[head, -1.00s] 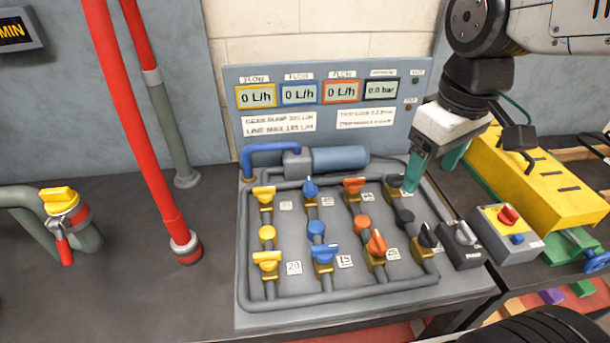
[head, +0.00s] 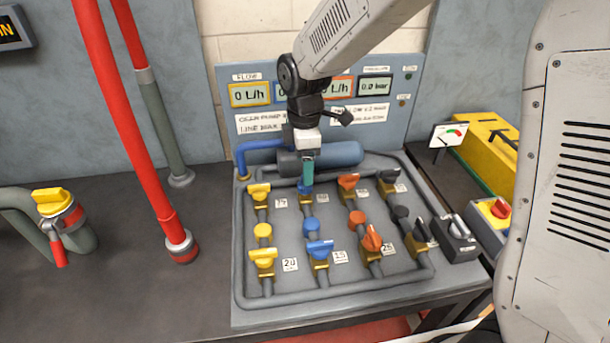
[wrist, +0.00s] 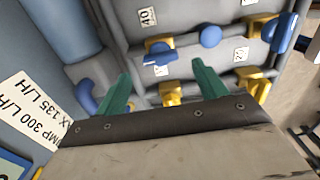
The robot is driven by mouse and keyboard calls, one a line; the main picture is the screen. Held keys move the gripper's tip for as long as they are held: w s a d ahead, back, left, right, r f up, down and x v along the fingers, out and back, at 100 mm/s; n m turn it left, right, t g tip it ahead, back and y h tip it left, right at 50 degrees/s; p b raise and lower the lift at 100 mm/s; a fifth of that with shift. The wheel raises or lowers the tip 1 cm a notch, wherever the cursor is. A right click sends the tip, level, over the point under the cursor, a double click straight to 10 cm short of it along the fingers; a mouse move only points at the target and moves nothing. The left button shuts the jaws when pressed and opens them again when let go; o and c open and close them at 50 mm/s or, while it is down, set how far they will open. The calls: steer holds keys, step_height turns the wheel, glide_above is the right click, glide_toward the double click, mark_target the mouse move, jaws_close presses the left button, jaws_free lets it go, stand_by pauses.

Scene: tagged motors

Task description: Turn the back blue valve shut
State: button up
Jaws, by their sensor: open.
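The back blue valve (head: 306,190) sits in the back row of the piping board, between the yellow and orange valves. In the wrist view its blue handle (wrist: 157,58) on a brass body shows just beyond and between my fingertips. My gripper (head: 307,184) points down at this valve and hides part of it in the head view. Its two teal fingers (wrist: 160,70) are apart, with nothing clasped between them. I cannot tell whether they touch the handle. The front blue valve (head: 320,250) has its handle across its pipe.
Yellow (head: 259,192) and orange (head: 348,182) valves flank the back blue valve closely. A round blue knob (head: 311,225) lies in front. A grey-blue cylinder (head: 335,155) and the display panel (head: 225,110) stand behind. My arm covers the blue-framed flow display.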

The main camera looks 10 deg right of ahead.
steer(key=shift+f, duration=2.2)
steer(key=c, duration=1)
